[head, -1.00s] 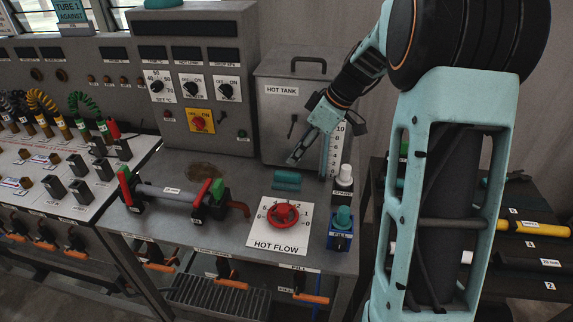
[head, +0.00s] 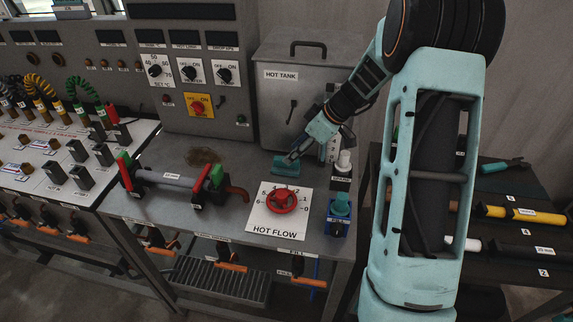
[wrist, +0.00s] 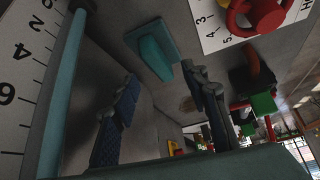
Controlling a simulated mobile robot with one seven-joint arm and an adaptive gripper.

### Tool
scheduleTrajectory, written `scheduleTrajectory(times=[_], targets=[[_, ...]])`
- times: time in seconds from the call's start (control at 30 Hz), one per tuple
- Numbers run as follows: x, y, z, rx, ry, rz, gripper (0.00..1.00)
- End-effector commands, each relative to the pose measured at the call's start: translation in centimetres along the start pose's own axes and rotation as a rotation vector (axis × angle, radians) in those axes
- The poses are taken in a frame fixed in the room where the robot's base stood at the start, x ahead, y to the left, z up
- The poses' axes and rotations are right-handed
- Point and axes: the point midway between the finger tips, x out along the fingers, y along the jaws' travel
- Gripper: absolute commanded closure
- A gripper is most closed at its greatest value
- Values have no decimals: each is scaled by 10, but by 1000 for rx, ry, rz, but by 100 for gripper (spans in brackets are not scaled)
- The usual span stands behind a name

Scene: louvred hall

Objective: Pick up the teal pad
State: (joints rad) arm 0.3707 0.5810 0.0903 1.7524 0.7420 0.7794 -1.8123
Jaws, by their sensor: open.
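The teal pad (head: 286,169) lies on the grey bench top, behind the HOT FLOW plate and in front of the hot tank. In the wrist view the pad (wrist: 151,50) shows as a flat teal base with a raised bar, beyond my fingertips. My gripper (head: 297,153) is just above the pad in the head view, partly covering its back edge. In the wrist view my gripper (wrist: 160,88) has its two fingers spread wide with nothing between them. The pad appears apart from both fingers.
The HOT FLOW plate with its red valve wheel (head: 281,201) is close in front of the pad. A white-capped fitting (head: 343,164) and a blue-based teal knob (head: 339,213) stand to the right. The hot tank (head: 305,105) rises behind. A red-handled pipe (head: 180,180) lies left.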

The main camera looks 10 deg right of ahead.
Motion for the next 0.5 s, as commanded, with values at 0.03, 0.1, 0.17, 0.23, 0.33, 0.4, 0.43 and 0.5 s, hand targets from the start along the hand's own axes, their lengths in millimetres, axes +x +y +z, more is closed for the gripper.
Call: scheduleTrajectory(times=[0.03, 0.1, 0.17, 0.23, 0.33, 0.4, 0.43, 0.5], targets=[[9, -2, 0, 0, -1, -6, 59], [21, -2, 0, 0, -1, -5, 59], [31, -2, 0, 0, -2, -6, 59], [40, -1, -1, 0, -1, -4, 59], [49, 0, 0, -1, -1, -2, 59], [52, 0, 0, -1, -1, -1, 59], [52, 0, 0, -1, -1, -1, 59], [52, 0, 0, -1, -1, 0, 59]])
